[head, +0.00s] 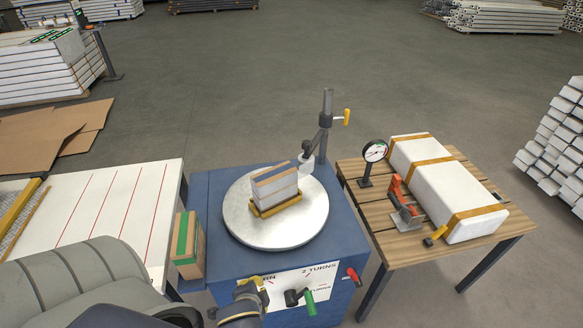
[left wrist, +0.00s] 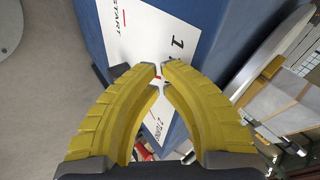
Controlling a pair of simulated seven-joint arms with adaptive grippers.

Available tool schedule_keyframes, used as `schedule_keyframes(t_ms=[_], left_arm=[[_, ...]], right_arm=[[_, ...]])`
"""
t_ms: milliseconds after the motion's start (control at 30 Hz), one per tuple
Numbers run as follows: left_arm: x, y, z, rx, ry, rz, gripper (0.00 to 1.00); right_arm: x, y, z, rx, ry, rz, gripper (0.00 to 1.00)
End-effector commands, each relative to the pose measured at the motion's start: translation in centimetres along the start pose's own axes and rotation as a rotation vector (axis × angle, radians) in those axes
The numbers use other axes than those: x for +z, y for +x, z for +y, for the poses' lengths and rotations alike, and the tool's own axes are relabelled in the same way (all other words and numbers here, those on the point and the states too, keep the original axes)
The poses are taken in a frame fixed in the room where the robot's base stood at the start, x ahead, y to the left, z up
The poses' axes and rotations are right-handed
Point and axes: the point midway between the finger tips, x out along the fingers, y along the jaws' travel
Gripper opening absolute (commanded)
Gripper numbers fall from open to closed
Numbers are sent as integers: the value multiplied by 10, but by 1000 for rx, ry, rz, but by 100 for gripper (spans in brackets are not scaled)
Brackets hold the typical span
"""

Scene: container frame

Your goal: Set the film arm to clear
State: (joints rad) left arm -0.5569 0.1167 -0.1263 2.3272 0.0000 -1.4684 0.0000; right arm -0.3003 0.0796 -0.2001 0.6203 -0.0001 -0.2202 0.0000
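A blue wrapping machine (head: 212,215) carries a round pale turntable (head: 240,225) with a strapped stack of boxes (head: 275,182) on it. At its back right stands a dark post (head: 326,103) with a yellow handle (head: 347,117), probably the film arm, with a pale roll (head: 306,162) low beside it. The front panel (head: 285,285) has turn marks, a green-handled lever (head: 310,303) and a red handle (head: 353,276). My left gripper (head: 252,281) is in front of the panel's left part. Its yellow fingers nearly meet and hold nothing visible in the left wrist view (left wrist: 160,73). My right gripper is not seen.
A wooden table (head: 400,245) on the right holds a long strapped white package (head: 430,180), a gauge (head: 374,152) and a red clamp (head: 398,190). A white table (head: 130,195) and a green-striped box (head: 188,245) are left of the machine. Open floor lies behind.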

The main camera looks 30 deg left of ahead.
Motion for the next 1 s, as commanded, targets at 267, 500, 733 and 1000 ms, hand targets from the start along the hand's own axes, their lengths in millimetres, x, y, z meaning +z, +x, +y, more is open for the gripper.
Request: schedule_keyframes(t_ms=[267, 500, 733, 1000], left_arm=[[1, -48, -40, -69, 1, 1, 0], [-22, -32, -59, -37, -328, 131, 0], [-51, -21, -95, 41, -781, 310, 0], [-84, -25, -170, 238, -1456, 587, 0]], right_arm=[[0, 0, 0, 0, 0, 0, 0], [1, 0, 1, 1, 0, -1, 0], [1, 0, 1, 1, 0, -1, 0], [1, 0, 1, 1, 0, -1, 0]])
